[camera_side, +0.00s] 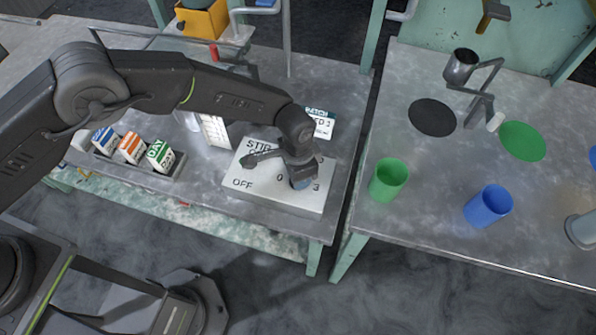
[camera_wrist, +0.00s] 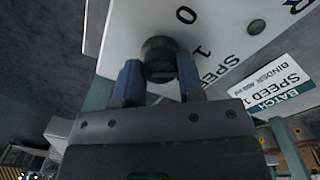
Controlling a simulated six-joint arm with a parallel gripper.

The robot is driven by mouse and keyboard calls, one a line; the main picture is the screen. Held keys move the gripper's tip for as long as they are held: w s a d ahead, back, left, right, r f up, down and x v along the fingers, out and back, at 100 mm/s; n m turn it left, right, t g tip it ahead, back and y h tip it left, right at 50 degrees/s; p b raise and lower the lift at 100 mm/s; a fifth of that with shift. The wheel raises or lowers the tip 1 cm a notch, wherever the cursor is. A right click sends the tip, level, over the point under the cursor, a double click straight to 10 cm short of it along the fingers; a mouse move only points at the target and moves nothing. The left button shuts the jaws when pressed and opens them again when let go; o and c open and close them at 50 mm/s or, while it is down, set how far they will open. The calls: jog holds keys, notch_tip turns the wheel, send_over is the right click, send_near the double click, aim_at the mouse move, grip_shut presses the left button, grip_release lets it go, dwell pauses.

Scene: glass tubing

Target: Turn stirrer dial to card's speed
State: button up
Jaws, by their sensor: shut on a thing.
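The stirrer panel (camera_side: 262,197) is a white box on the left bench, with "OFF", "0" and "3" legible on top. In the wrist view the panel (camera_wrist: 118,35) shows "0", "1" and "SPEED" around a dark round dial (camera_wrist: 159,48). My gripper (camera_side: 301,182) is over the panel's right part. In the wrist view my gripper (camera_wrist: 160,78) has its blue fingers on either side of the dial, shut on it. I cannot make out the dial's pointer. The batch card (camera_side: 321,124) stands behind the panel; in the wrist view the card (camera_wrist: 275,92) appears to read "SPEED 1".
A dark lever (camera_side: 262,157) sits on the panel's left part. A rack of cartons (camera_side: 130,148) stands left. A green cup (camera_side: 389,180) and a blue cup (camera_side: 488,206) are on the right bench, across a gap. A green dot (camera_wrist: 256,27) marks the panel.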

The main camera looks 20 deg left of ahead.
jog(key=o, duration=0.9)
notch_tip(320, 180, up, 14)
jog(key=shift+w+a+f, duration=0.1)
jog(key=shift+w+a, duration=0.05)
dwell(0.5)
